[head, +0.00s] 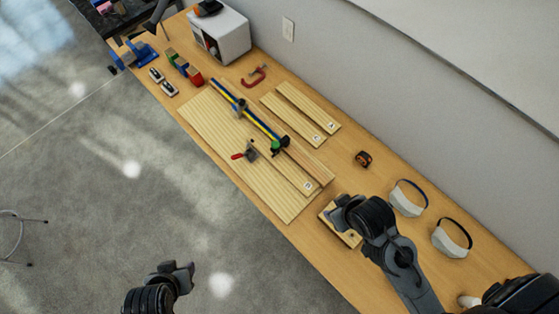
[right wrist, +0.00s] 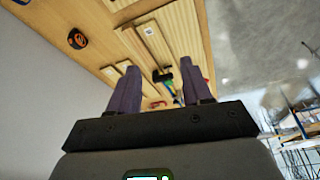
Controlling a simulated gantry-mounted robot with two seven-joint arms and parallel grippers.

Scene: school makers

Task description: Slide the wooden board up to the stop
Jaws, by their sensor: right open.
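A wide pale wooden panel (head: 215,150) lies on the bench, and a narrower wooden board (head: 288,168) with a white label near its end lies on it. A blue and yellow bar (head: 255,120) with dark clamps and a red-handled toggle clamp (head: 247,152) sit across the panel. I cannot tell which part is the stop. My right gripper (head: 340,212) is above a small wooden block (head: 349,238), partly hiding it. In the right wrist view its two fingers (right wrist: 158,85) are apart with nothing between them. My left gripper (head: 178,270) hangs over the floor, its jaws unclear.
Two labelled planks (head: 300,112) lie behind the panel. A red C-clamp (head: 254,76), a tape measure (head: 363,158) and two white masks (head: 407,198) lie along the wall side. A grey-white box (head: 222,36) and a blue vise (head: 138,53) stand at the far end.

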